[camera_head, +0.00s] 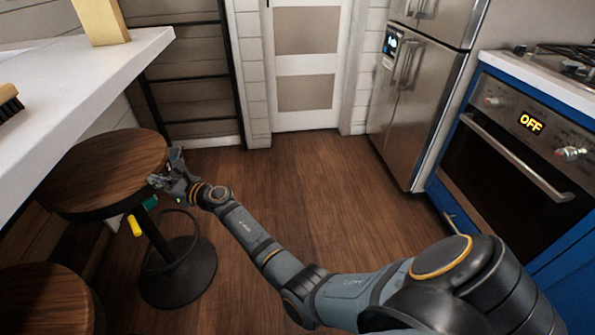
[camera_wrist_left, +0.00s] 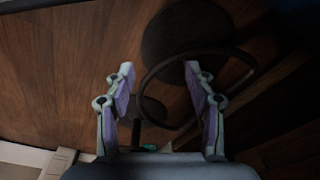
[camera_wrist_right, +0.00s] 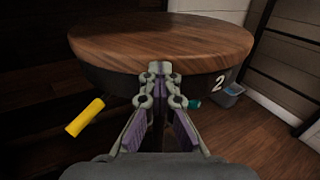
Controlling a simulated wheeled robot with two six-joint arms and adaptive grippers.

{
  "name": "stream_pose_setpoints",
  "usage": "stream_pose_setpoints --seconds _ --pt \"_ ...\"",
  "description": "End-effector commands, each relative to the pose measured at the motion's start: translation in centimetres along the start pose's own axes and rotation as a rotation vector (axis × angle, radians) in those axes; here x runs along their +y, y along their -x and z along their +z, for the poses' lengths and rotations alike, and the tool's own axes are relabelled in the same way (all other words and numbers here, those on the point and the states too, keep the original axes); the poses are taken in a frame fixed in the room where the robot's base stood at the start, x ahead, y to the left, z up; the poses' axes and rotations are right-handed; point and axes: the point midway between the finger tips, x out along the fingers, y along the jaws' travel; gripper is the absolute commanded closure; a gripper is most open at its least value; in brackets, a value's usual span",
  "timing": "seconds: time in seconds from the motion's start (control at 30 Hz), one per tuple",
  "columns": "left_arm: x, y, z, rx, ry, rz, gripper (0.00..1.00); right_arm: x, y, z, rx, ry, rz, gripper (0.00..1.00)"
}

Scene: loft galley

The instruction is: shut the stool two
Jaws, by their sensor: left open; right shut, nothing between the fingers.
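Stool two has a round wooden seat (camera_head: 105,165) with a dark rim. In the right wrist view its seat (camera_wrist_right: 160,38) fills the top, with a white "2" on the rim. A yellow lever (camera_head: 135,226) and a teal piece (camera_head: 150,202) show below the seat; the yellow lever also shows in the right wrist view (camera_wrist_right: 85,117). My right gripper (camera_head: 168,180) is shut and empty, its tips at the near rim; contact is unclear. My left gripper (camera_wrist_left: 158,70) is open and empty, with a stool's dark footring (camera_wrist_left: 150,112) beyond its fingers. It is outside the head view.
Another wooden stool (camera_head: 42,300) stands at the lower left. A white counter (camera_head: 85,75) overhangs the left side, with a brush (camera_head: 8,103) on it. A fridge (camera_head: 415,90) and a blue oven (camera_head: 520,160) line the right. The middle wooden floor (camera_head: 310,190) is clear.

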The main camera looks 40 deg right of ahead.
Motion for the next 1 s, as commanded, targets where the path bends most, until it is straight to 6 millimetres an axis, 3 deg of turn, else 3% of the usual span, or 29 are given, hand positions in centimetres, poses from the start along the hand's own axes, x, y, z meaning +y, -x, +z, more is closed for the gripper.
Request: stream_pose_setpoints --seconds 0.2,0.8,1.0 --pt "0.2 1.1 -0.1 -0.002 -0.002 0.005 0.45 0.7 -1.2 -0.2 0.003 0.0 0.001 1.0" --pt "0.3 1.3 -0.1 -0.001 -0.002 0.005 0.45 0.8 -1.3 -0.3 0.004 -0.002 0.001 1.0" --pt "0.3 1.3 -0.4 0.004 -0.001 0.006 0.45 -0.5 -0.6 -0.2 0.003 0.001 -0.002 1.0"
